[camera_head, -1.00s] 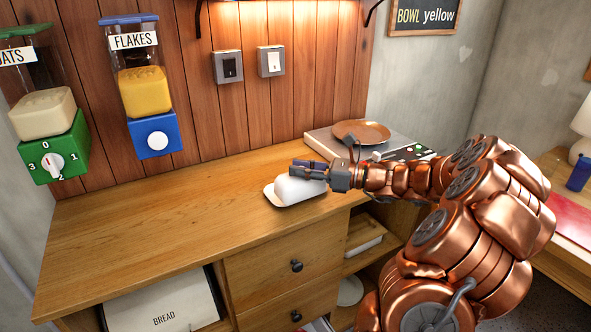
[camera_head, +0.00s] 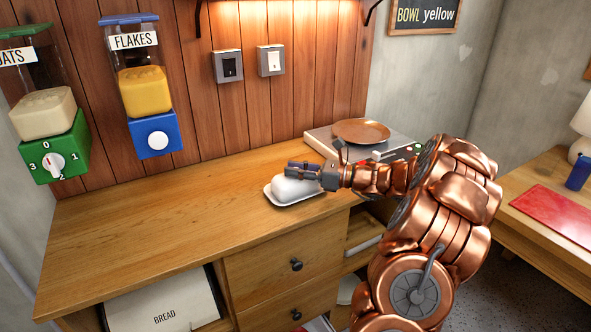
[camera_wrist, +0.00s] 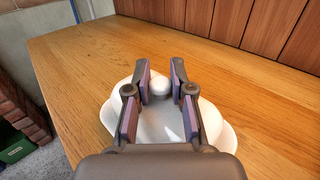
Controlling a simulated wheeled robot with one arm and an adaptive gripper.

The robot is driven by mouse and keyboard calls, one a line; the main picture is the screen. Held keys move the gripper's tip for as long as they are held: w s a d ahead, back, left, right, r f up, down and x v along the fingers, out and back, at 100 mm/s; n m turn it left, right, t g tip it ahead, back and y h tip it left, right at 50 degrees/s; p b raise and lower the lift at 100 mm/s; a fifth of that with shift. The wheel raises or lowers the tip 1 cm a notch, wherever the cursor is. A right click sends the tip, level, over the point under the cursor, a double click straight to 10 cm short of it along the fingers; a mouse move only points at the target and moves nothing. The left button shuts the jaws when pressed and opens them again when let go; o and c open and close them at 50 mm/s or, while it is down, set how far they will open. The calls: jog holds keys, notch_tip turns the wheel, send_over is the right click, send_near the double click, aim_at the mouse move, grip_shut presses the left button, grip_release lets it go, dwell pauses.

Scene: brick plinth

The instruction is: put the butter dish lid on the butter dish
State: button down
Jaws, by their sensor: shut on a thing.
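The white butter dish lid (camera_head: 295,188), a rounded dome, is over the white butter dish (camera_head: 284,202) on the wooden counter. My gripper (camera_head: 291,166) is above the lid. In the wrist view, my gripper (camera_wrist: 161,84) has its two fingers at either side of the lid's round white knob (camera_wrist: 160,86), shut on it. The lid (camera_wrist: 160,126) covers the middle of the dish, whose rim (camera_wrist: 228,140) shows beyond it at the sides. I cannot tell whether the lid's lower edge touches the dish.
A grey appliance (camera_head: 330,143) with a copper plate (camera_head: 361,131) stands behind my arm. Cereal dispensers (camera_head: 155,135) hang on the wall at left. The counter's left part (camera_head: 150,220) is clear. A bread bin (camera_head: 165,305) sits below.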

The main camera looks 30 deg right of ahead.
jog(key=c, duration=1)
grip_release()
jog(key=shift+f, duration=0.15)
